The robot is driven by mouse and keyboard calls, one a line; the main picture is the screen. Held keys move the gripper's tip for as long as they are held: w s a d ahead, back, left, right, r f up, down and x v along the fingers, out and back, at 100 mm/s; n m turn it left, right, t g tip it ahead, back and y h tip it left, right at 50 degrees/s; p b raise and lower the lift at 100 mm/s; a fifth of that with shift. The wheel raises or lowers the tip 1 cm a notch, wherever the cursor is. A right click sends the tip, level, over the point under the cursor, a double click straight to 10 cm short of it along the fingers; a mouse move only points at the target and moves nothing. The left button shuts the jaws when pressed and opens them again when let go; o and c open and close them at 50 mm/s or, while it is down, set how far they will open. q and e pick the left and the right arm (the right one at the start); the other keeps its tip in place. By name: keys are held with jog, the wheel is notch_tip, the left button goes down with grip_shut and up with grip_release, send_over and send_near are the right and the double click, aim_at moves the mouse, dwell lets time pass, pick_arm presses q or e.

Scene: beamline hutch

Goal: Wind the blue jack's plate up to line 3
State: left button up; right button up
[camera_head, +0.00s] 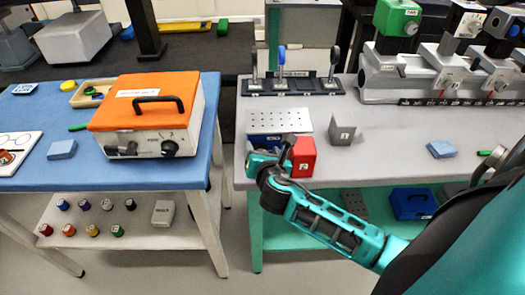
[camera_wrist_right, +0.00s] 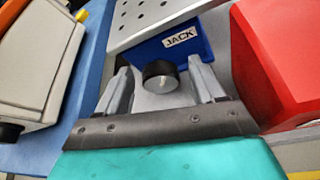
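The blue jack (camera_head: 262,142) stands at the near left edge of the grey bench, with its perforated metal plate (camera_head: 279,120) on top. In the right wrist view the blue body (camera_wrist_right: 190,42) carries a JACK label, and its round black knob (camera_wrist_right: 160,76) faces me. My right gripper (camera_head: 262,162) is at the jack's front. In the wrist view its two fingers (camera_wrist_right: 160,68) are open on either side of the knob, with gaps showing. The line marks on the jack cannot be made out. My left gripper is not in view.
A red block (camera_head: 303,157) stands close right of the jack, and a grey block (camera_head: 342,133) behind it. An orange-topped instrument (camera_head: 147,112) sits on the blue bench to the left. A rack with levers (camera_head: 291,86) is behind. The grey bench's middle is clear.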

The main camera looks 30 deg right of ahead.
jog(key=shift+s, duration=0.1)
jog(key=v, duration=1.2)
jog(key=shift+s+a+r, duration=0.2)
jog(key=shift+s, duration=0.1)
jog(key=shift+c, duration=0.4)
